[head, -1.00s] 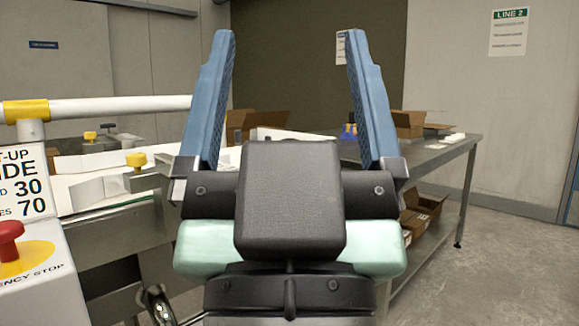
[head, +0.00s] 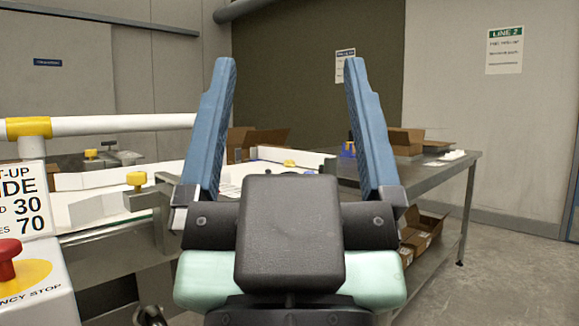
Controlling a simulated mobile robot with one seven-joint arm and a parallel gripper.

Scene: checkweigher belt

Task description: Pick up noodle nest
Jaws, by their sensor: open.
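My gripper (head: 289,75) is in the middle of the head view, its two blue fingers pointing up and spread wide apart. Nothing is between the fingers. No noodle nest can be clearly made out. A small yellow thing (head: 289,163) shows behind the gripper, near the white guide at the far end of the belt; it is too small to tell whether it is a knob or a noodle nest. My gripper's body hides part of the belt (head: 90,209) behind it.
A white guard rail (head: 115,122) and a control box with a red stop button (head: 8,258) stand at left. A steel table (head: 440,171) at right carries an open carton (head: 407,141). More cartons (head: 425,230) sit on its lower shelf. Open floor lies at right.

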